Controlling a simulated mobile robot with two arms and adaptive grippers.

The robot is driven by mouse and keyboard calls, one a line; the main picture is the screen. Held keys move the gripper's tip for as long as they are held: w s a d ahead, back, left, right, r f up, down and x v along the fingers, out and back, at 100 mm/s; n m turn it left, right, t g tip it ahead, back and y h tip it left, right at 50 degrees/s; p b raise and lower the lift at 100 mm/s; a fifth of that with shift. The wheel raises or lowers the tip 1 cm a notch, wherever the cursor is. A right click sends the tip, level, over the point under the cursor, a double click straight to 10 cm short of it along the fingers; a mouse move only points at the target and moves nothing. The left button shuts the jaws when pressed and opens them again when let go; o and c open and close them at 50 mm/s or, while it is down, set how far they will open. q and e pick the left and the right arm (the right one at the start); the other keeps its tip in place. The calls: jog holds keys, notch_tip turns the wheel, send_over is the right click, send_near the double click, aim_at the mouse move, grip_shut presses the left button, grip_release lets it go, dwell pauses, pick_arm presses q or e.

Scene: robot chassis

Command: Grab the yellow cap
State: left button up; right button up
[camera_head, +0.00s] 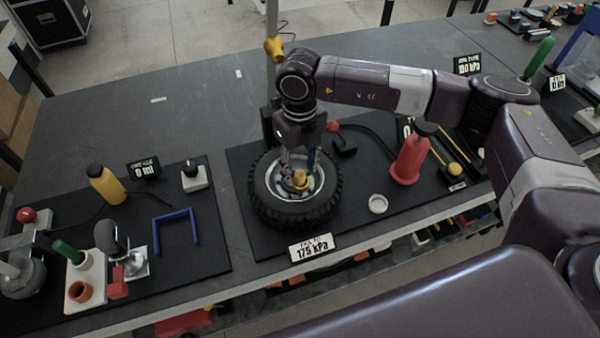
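The yellow cap (299,180) sits in the middle of a wheel with a black tyre (266,205), which lies flat on a black mat. My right gripper (299,172) points down over the wheel's hub. Its fingers are spread, one on each side of the cap and a little above it, and I see no clear contact. The gripper body hides the far part of the rim. My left gripper is not in view.
On the left mat are a yellow bottle (106,184) and a blue bracket (175,229). The table behind is clear.

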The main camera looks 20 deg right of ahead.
jog(key=shift+f, duration=0.85)
jog(key=shift+c, duration=0.4)
jog(key=c, duration=0.8)
